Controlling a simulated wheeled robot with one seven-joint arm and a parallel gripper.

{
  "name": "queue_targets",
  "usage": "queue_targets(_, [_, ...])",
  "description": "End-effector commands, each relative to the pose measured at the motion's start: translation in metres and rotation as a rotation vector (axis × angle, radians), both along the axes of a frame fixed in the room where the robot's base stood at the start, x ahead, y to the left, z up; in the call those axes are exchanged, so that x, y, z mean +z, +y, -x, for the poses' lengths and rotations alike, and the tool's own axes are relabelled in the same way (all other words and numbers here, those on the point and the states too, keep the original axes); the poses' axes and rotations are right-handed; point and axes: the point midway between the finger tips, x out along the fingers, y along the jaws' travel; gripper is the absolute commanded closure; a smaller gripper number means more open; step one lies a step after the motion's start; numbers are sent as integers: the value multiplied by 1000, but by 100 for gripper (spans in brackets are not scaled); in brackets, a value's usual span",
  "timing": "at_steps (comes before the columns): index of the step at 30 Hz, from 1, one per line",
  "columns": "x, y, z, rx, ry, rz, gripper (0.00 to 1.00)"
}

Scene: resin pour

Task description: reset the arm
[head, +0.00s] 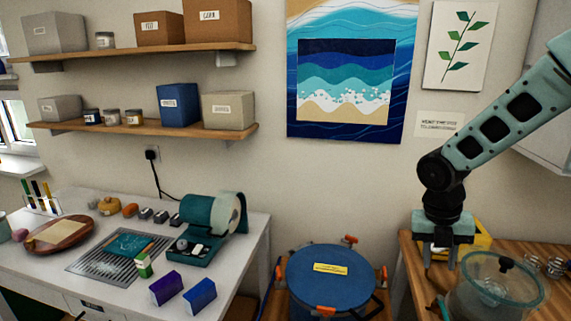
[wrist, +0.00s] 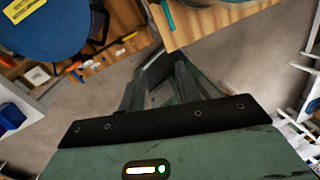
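My arm reaches in from the right of the head view and bends down at a black joint. My gripper (head: 439,264) points down in front of the wooden bench at the right, beside a clear glass vessel. Its two fingers stand apart with nothing seen between them. The wrist view shows my gripper (wrist: 172,62) from behind, over the floor and close to the bench edge. No held object shows there.
The glass vessel (head: 495,285) and a yellow box (head: 482,237) stand on the wooden bench (head: 408,262). A blue round-lidded pot (head: 334,285) with orange clamps stands left of it. A white table (head: 225,262) holds a teal machine (head: 205,225) and small boxes. Bare floor (wrist: 240,65) shows below.

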Motion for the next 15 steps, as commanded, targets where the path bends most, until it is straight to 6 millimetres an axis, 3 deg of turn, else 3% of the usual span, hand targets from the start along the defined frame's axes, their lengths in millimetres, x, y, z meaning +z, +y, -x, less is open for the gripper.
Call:
queue_targets(1, [-3,21,9,-77,-20,-1,67])
queue_targets(6, [-3,84,49,-463,-92,-22,67])
queue_targets(15, [-10,166,138,-1181,-169,-73,67])
